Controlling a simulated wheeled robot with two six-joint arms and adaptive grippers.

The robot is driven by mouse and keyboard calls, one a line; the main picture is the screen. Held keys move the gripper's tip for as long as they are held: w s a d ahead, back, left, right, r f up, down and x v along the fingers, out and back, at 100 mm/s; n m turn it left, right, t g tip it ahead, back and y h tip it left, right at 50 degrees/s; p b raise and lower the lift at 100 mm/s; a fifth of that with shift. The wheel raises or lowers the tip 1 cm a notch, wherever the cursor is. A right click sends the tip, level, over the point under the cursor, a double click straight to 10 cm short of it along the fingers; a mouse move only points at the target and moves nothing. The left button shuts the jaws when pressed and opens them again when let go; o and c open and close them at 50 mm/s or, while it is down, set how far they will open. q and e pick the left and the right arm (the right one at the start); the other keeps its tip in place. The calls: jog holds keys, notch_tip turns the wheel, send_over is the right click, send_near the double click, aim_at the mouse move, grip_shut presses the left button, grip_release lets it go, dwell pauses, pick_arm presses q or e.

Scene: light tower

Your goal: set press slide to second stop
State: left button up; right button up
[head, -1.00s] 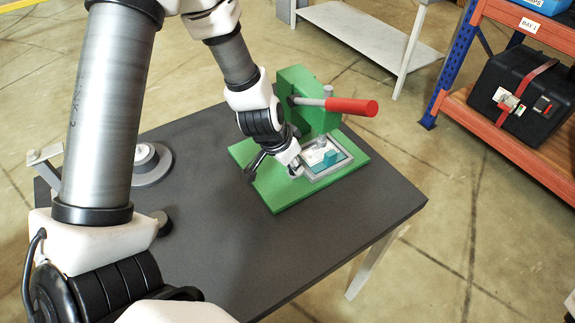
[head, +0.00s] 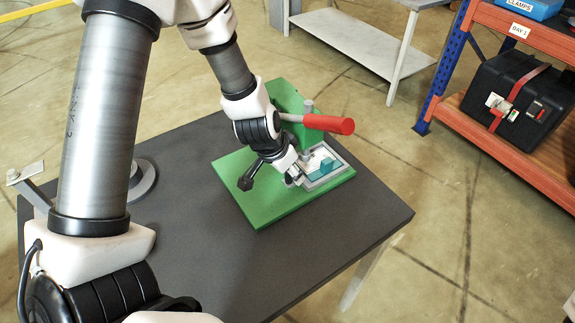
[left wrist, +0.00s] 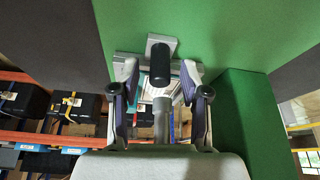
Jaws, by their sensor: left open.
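The press has a green base plate (head: 262,205) on the dark table, a green column (head: 285,98) and a lever with a red handle (head: 330,123). A grey-framed slide (head: 328,180) with a teal block (head: 327,166) sits on the base near its right edge. My left gripper (head: 296,181) is at the slide's left end, partly hidden by its own wrist. In the left wrist view, its open fingers (left wrist: 160,98) stand either side of a grey post (left wrist: 161,120). A black knob (left wrist: 160,66) on a grey plate lies just beyond. Contact cannot be told. The slide's stops are not distinguishable.
The dark table (head: 300,260) is bare at the front right. A round grey part (head: 143,180) stands at its left. A grey bench (head: 350,40) is behind, and an orange shelf (head: 520,150) with a black case (head: 520,95) stands at the right.

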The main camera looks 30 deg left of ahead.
pick_arm(q)
jog(key=v, duration=0.7)
jog(key=shift+d, duration=0.1)
dwell(0.4)
